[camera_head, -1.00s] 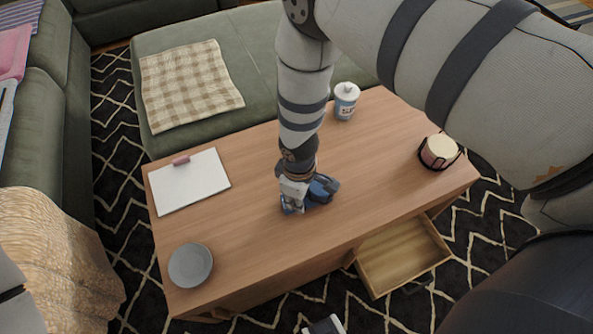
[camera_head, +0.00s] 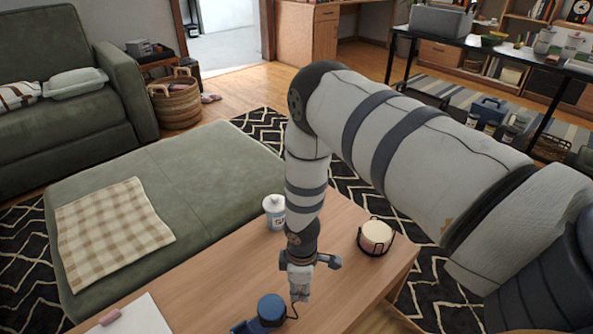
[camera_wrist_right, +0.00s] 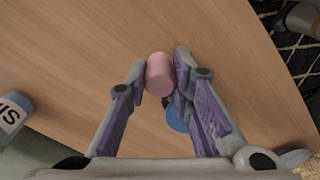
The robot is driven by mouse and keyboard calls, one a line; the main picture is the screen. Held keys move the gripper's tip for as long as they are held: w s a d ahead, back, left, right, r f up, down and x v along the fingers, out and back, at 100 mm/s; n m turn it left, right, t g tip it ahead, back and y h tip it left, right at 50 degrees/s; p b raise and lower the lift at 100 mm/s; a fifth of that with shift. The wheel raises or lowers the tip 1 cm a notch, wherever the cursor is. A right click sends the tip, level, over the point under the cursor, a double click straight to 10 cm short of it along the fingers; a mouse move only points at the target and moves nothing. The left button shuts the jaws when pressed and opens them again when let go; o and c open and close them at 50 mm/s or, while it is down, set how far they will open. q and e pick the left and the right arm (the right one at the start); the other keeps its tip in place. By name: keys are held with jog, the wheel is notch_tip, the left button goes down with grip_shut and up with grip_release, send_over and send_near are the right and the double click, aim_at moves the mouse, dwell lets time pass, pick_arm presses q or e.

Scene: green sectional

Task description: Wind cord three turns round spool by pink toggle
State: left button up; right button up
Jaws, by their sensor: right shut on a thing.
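The blue spool (camera_head: 271,308) stands on the wooden table, on a dark blue base (camera_head: 246,326) partly cut off by the frame. My right gripper (camera_head: 300,296) is just to the right of the spool, pointing down. In the right wrist view its fingers are shut on the pink toggle (camera_wrist_right: 160,74). A thin dark cord (camera_head: 293,311) shows between the spool and the gripper; how much is wound round the spool cannot be told. The blue spool also shows in the wrist view (camera_wrist_right: 177,117), partly hidden behind the right finger. My left gripper is not in view.
Bare tabletop (camera_head: 225,275) shows between clipboard and bottle.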

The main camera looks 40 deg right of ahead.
jog(key=shift+w+d+f, duration=0.1)
jog(key=shift+w+d, duration=0.15)
jog(key=shift+w, duration=0.35)
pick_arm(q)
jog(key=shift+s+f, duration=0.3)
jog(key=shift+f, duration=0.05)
pick_arm(e)
jog(key=shift+w, duration=0.2)
pick_arm(q)
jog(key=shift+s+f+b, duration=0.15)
jog(key=shift+b, duration=0.2)
pick_arm(e)
jog(key=shift+s+d, duration=0.15)
jog(key=shift+d, duration=0.8)
jog(key=shift+s+d, duration=0.1)
jog(key=shift+d, duration=0.8)
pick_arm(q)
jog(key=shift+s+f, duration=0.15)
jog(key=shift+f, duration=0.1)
pick_arm(e)
jog(key=shift+s+d, duration=0.2)
jog(key=shift+d, duration=1.65)
